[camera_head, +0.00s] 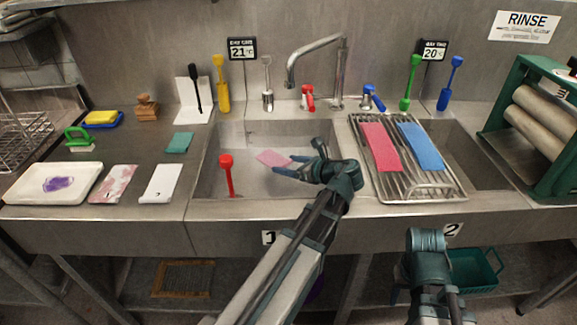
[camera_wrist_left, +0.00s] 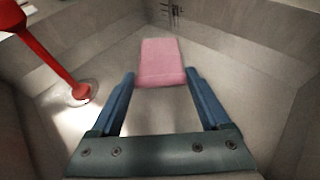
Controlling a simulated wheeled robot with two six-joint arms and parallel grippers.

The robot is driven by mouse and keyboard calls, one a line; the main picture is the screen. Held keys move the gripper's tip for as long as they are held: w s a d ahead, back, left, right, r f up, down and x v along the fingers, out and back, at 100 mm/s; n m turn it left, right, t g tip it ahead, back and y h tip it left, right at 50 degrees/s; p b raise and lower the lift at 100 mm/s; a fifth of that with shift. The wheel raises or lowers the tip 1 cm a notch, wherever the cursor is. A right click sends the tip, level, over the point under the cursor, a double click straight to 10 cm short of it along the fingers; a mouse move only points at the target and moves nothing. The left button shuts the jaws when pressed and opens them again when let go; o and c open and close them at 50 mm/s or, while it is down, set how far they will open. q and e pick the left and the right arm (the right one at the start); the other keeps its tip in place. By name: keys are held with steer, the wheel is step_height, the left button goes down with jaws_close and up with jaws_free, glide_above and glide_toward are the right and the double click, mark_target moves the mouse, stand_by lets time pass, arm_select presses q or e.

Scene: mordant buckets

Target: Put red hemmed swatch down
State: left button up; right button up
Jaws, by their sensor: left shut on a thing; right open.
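A pinkish-red swatch (camera_head: 272,158) is at the fingertips of my left gripper (camera_head: 284,167), over the left sink basin (camera_head: 212,180). In the left wrist view the swatch (camera_wrist_left: 163,62) lies just beyond and between the fingertips of my left gripper (camera_wrist_left: 158,80), which is shut on its near end. The basin floor is below it; the gap is hard to judge. A brighter red swatch (camera_head: 381,147) lies on the metal rack (camera_head: 437,184) beside a blue swatch (camera_head: 421,147). My right gripper (camera_head: 427,250) is low at the front of the sink, its fingers mostly hidden.
A red-handled plunger-like tool (camera_head: 228,175) stands in the left basin, left of the swatch; it also shows in the left wrist view (camera_wrist_left: 52,48). The faucet (camera_head: 312,48) arches behind. A roller wringer (camera_head: 540,120) stands at the right. The basin floor around the swatch is mostly clear.

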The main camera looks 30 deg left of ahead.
arm_select(q)
steer(key=shift+f+b, duration=0.5)
steer(key=shift+f, duration=0.1)
steer(key=o, duration=1.2)
steer(key=shift+r, duration=0.15)
steer(key=shift+r+p, duration=0.25)
steer(key=shift+p, duration=0.2)
steer(key=shift+r+p, duration=0.55)
steer(key=shift+f+p+v, duration=0.15)
steer(key=shift+p+v, duration=0.85)
steer(key=shift+v, duration=1.95)
steer(key=shift+f+p+v, duration=0.15)
steer(key=shift+p+v, duration=0.8)
steer(key=shift+v, duration=2)
steer(key=shift+d, duration=0.1)
